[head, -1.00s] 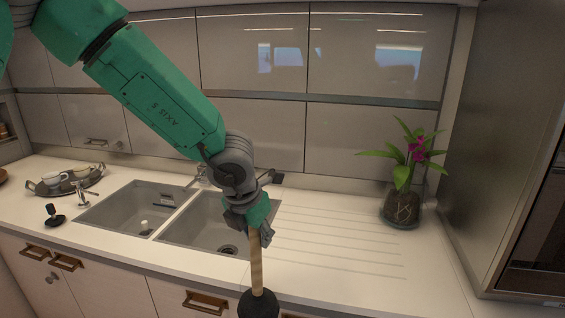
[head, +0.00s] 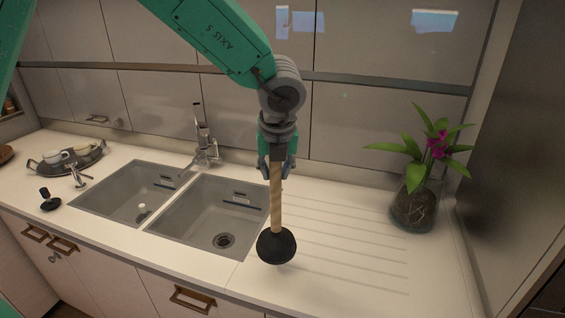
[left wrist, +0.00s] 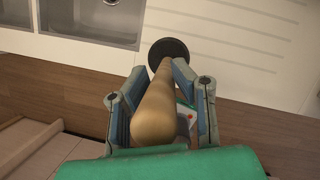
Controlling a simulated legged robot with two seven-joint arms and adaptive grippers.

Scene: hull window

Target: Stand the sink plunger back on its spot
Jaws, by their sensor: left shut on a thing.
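The sink plunger has a pale wooden handle and a black rubber cup (head: 277,246). My left gripper (head: 276,172) is shut on the upper part of the handle, and the plunger hangs nearly upright with its cup down. In the head view the cup appears just right of the right basin, in front of the grooved drainboard (head: 345,235). I cannot tell whether it touches the counter. In the left wrist view the handle (left wrist: 154,118) runs between the fingers to the cup (left wrist: 168,53). No marked spot for the plunger is clear. My right gripper is not in view.
The double sink (head: 210,215) with a tall faucet (head: 203,145) lies left of the plunger. A potted orchid (head: 413,205) stands at the back right. A tray with cups (head: 60,157) and a small black object (head: 48,200) are far left. The grooved drainboard is clear.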

